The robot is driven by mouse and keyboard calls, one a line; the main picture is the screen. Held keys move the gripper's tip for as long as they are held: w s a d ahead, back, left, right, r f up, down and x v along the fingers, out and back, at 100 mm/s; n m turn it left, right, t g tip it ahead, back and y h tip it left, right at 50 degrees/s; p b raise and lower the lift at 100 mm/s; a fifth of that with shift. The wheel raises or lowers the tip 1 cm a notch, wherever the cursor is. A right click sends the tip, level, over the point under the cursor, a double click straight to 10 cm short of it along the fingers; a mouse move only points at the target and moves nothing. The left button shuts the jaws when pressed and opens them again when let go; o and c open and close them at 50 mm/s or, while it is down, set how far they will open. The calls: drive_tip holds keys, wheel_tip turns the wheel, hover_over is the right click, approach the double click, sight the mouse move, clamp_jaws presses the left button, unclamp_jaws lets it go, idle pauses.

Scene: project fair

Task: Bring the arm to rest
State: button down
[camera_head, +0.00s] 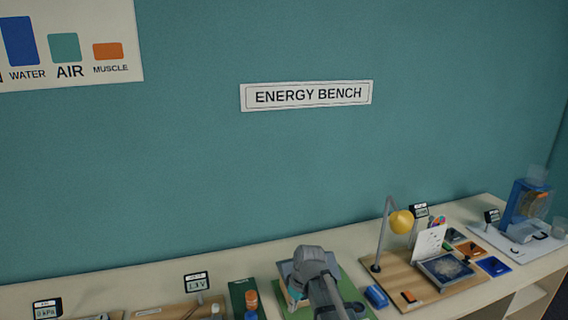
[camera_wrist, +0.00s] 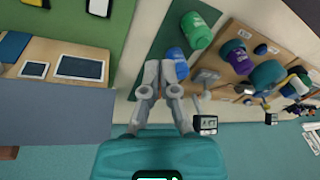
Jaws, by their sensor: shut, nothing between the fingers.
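My gripper (camera_wrist: 161,76) shows in the wrist view with its two grey fingers reaching up from the teal body. It is shut and holds nothing. In the picture the fingertips lie close to a blue container (camera_wrist: 176,66); whether they touch cannot be told. In the head view my grey arm (camera_head: 313,268) is folded over the front middle of the bench, above a green mat (camera_head: 352,291). The fingers are hidden or too small to make out there.
The long bench (camera_head: 150,270) runs along the teal wall. A yellow-shaded lamp (camera_head: 401,222) stands to the right of the arm, by a blue panel (camera_head: 445,268). A 1.3 V display (camera_head: 196,282) stands left. A green container (camera_wrist: 196,31) is near the blue one.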

drive_tip(key=s+d+m+h, duration=0.1)
drive_tip(key=s+d+m, duration=0.3)
drive_tip(key=d, duration=0.3)
drive_tip(key=s+d+f+m+h, duration=0.1)
drive_tip(key=s+d+m, duration=0.3)
drive_tip(key=d, duration=0.3)
drive_tip(key=shift+s+d+m+h+b, duration=0.2)
drive_tip(key=shift+s+m+h+b, duration=0.15)
drive_tip(key=shift+s, duration=0.25)
drive_tip(key=shift+a, duration=0.1)
